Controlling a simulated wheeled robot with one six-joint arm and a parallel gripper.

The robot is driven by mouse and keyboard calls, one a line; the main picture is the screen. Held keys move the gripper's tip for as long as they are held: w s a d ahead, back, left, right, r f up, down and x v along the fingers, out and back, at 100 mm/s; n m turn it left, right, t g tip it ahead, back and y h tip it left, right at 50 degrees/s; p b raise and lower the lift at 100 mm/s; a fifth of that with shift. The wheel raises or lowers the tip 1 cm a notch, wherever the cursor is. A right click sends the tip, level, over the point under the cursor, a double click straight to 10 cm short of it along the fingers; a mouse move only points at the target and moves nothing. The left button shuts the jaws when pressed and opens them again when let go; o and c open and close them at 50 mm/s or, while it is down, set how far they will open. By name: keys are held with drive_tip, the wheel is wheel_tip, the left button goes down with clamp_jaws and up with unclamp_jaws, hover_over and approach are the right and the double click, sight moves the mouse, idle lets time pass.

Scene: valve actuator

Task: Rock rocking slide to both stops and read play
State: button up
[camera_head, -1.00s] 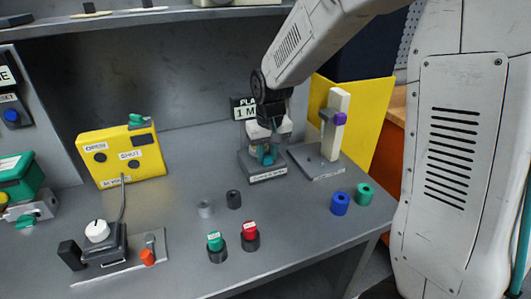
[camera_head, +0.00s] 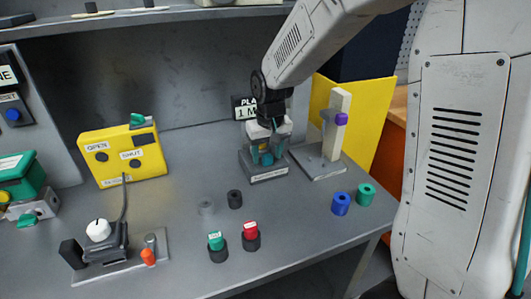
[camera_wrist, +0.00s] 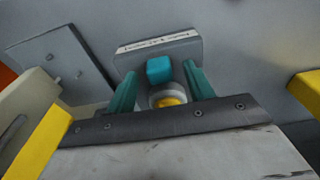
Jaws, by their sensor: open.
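In the head view my wrist hides part of the slide.
Close on the right is a stand with a pale post (camera_head: 337,125) and purple knob. Blue (camera_head: 341,204) and green (camera_head: 365,195) cylinders lie in front of it.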

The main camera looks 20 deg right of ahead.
drive_tip(key=r, duration=0.5)
drive_tip(key=s+r, duration=0.1)
drive_tip(key=r, duration=0.1)
drive_tip(key=shift+r, duration=0.4)
drive_tip(key=s+d+r, duration=0.1)
drive_tip(key=s+r, duration=0.1)
drive_tip(key=s, duration=1.2)
drive_tip(key=s+d+r, duration=0.1)
drive_tip(key=s+r, duration=0.1)
drive_tip(key=s, duration=1.3)
drive_tip(key=shift+d+r, duration=0.25)
drive_tip(key=shift+r, duration=0.15)
